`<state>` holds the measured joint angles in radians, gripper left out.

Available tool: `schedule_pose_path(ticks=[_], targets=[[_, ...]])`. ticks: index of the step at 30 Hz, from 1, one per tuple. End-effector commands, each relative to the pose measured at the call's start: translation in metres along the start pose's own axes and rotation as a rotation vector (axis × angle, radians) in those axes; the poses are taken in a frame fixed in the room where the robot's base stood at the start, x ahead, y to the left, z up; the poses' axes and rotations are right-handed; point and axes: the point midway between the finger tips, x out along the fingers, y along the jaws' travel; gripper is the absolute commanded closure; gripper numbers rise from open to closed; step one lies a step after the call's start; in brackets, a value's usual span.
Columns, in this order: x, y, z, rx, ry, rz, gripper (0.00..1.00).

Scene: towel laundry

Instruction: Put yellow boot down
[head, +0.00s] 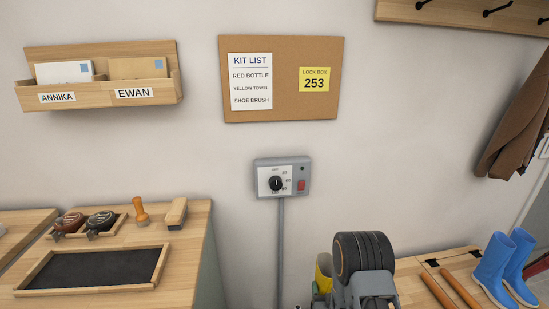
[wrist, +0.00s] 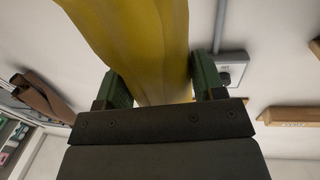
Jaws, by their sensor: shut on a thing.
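The yellow boot (wrist: 135,40) fills the upper middle of the wrist view, between the two green fingers of my gripper (wrist: 160,80). My gripper is shut on it. In the head view only a small yellow strip of the boot (head: 323,272) shows, to the left of my dark arm joint. The rest of the boot is hidden behind my arm there, and I cannot tell whether it touches anything below.
A wooden bench (head: 415,289) at the lower right holds blue boots (head: 495,265) and two brown rods (head: 460,288). A wooden counter (head: 195,245) with a black-lined tray (head: 95,268) stands at left. A control box (head: 283,178) is on the wall.

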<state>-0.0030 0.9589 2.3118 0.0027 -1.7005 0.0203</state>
Motion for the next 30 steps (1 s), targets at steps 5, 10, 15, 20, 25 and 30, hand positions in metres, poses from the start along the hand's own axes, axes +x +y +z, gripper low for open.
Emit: schedule_pose_path(ticks=[5,10,15,20,25,30], targets=[[-0.009,-0.001,-0.064,0.0,0.0,0.0,0.9],[-0.014,-0.002,-0.093,0.0,0.001,0.0,0.9],[-0.018,-0.002,-0.109,0.0,0.001,0.0,0.9],[-0.019,-0.002,-0.113,0.0,0.001,0.0,0.9],[-0.019,-0.002,-0.113,0.0,0.001,0.0,0.9],[-0.019,-0.004,-0.113,0.0,0.001,-0.003,0.91]])
